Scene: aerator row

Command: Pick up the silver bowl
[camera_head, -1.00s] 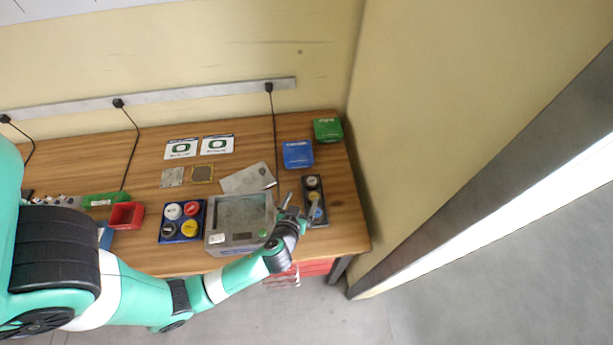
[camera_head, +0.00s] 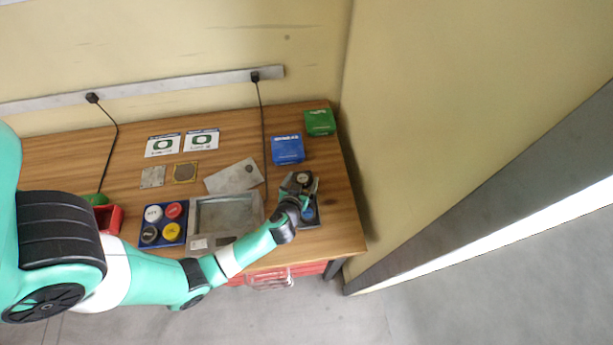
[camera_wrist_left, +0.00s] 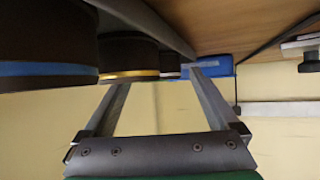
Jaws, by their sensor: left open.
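I cannot make out a silver bowl in either view. My left gripper (camera_head: 300,184) is open over the narrow dark tray (camera_head: 313,223) at the table's right end. A round dark piece with a pale centre (camera_head: 302,178) shows between its fingers in the head view, and a blue-topped piece (camera_head: 308,214) is partly hidden by the gripper. In the left wrist view, the open fingers (camera_wrist_left: 160,80) have nothing visibly gripped between them. Dark cylinders with a blue band (camera_wrist_left: 45,69) and a yellow band (camera_wrist_left: 128,74) are close beside the fingers. My right gripper is not in view.
A blue tray (camera_head: 187,236) holds several coloured round caps. A blue box (camera_head: 287,149) and a green box (camera_head: 319,122) sit toward the wall. A partition (camera_head: 440,130) rises to the right.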

